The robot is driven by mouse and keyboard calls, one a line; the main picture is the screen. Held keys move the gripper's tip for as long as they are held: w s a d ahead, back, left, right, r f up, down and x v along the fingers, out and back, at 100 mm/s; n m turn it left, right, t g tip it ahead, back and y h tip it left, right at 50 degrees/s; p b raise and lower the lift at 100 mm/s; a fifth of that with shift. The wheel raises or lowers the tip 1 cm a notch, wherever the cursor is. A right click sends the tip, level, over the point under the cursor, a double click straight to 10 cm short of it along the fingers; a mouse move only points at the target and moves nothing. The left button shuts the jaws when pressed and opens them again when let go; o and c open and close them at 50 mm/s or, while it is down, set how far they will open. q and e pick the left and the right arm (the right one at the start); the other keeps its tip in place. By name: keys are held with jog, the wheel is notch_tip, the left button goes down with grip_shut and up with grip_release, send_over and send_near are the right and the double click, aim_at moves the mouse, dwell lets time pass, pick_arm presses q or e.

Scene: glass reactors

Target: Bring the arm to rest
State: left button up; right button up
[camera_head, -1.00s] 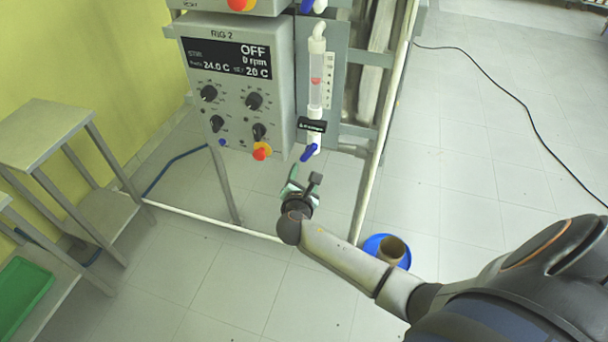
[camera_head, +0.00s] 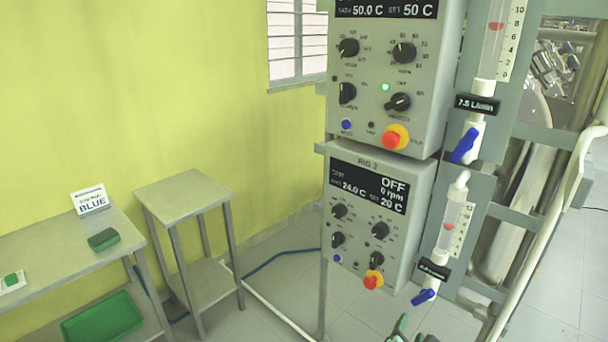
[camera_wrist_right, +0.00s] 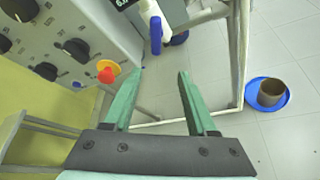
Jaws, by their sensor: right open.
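My right gripper (camera_head: 408,332) shows only its tip at the bottom edge of the head view, below the lower control box. In the right wrist view its two green fingers (camera_wrist_right: 160,98) are spread apart with nothing between them. The lower control box (camera_head: 375,165), marked RIG 2, reads OFF and 0 rpm. The box also shows in the wrist view (camera_wrist_right: 75,25), to the left of the fingers and apart from them. A flowmeter with a blue valve lever (camera_head: 424,297) hangs beside the box, just above the gripper. My left gripper is not in view.
An upper control box (camera_head: 400,70) reads 50.0 C. A steel stand (camera_head: 184,195) and a side table (camera_head: 60,250) with a green tray (camera_head: 103,318) stand left. A blue dish (camera_wrist_right: 268,95) holding a brown cup lies on the floor. A frame pole (camera_head: 545,230) rises at the right.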

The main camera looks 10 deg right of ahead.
jog(key=s+a+f+m+g+y, duration=0.1)
jog(key=s+a+f+m+y, duration=0.25)
jog(key=s+f, duration=0.3)
jog(key=s+a+f+m+y, duration=0.1)
jog(key=s+a+m+y, duration=0.2)
jog(key=s+a+m, duration=0.2)
jog(key=s+a+f+m+y, duration=0.2)
jog(key=s+a+m+y, duration=0.2)
jog(key=s+m, duration=0.7)
jog(key=shift+s+a+g, duration=0.3)
jog(key=shift+s+a, duration=0.2)
jog(key=shift+s, duration=0.1)
jog(key=shift+o, duration=0.4)
jog(key=shift+f, duration=0.15)
